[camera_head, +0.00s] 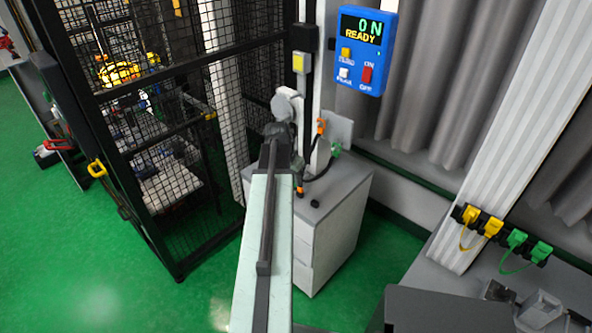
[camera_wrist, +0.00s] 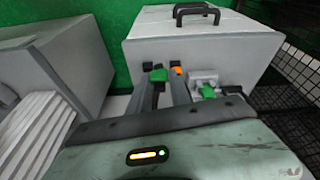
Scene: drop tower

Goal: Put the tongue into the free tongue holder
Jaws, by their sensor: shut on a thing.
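My gripper (camera_wrist: 168,95) is above the grey cabinet top, at the end of my arm, and shut on a small piece. In the wrist view, a green piece with a dark stem, apparently the tongue (camera_wrist: 158,75), shows at the fingertips. An orange bit (camera_wrist: 177,71) is right beside it. To its right, a second green piece (camera_wrist: 207,92) sits at a pale grey block (camera_wrist: 204,77); I cannot tell whether this block is the free tongue holder. In the head view my wrist hides much of the grip.
The cabinet (camera_head: 334,232) stands beside the black mesh cage (camera_head: 160,130). A blue control box (camera_head: 362,50) reading "ON READY" hangs above. Yellow plugs (camera_head: 492,226) and green plugs (camera_head: 516,240) sit on a rail at right. Green floor is open at left.

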